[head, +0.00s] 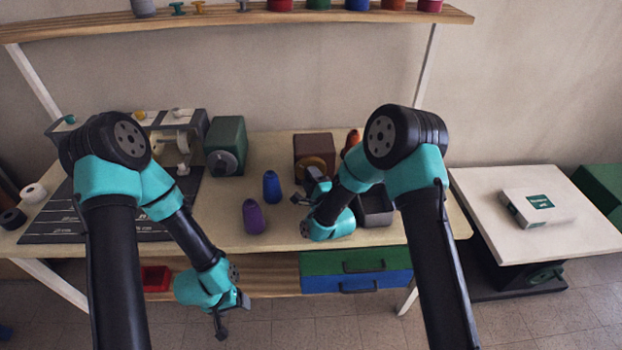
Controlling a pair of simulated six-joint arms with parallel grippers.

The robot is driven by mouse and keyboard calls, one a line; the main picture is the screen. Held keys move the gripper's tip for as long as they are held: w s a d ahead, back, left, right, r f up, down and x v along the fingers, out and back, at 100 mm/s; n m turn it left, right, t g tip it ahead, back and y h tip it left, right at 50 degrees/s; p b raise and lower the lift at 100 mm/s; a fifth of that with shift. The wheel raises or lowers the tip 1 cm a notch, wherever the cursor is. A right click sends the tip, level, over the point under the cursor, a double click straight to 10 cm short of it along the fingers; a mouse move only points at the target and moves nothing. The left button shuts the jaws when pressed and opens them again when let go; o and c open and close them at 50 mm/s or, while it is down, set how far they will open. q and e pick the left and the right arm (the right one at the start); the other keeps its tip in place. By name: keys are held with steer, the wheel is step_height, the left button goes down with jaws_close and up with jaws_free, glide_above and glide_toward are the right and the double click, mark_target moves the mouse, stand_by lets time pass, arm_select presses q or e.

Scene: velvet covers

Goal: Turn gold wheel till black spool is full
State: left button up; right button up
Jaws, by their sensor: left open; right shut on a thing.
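The gold wheel (313,164) shows on the front of a dark brown box (313,143) at the back middle of the table. My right gripper (311,186) is at the wheel's front and appears shut on it; the gripper covers the wheel's lower part, so the contact is partly hidden. I cannot pick out a black spool on the brown box; a black roll (11,218) lies at the table's far left edge. My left gripper (223,325) is open and empty, pointing down in front of the table, away from the wheel.
A green box with a grey wheel (225,146) stands left of the brown box. A blue cone (271,186) and a purple cone (253,216) stand near my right gripper. A dark tray (375,207) is to its right. A sewing machine (170,135) is at left.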

steer(key=o, duration=0.9)
steer(key=v, duration=1.7)
steer(key=shift+s+d, duration=0.15)
steer(key=shift+s, duration=0.05)
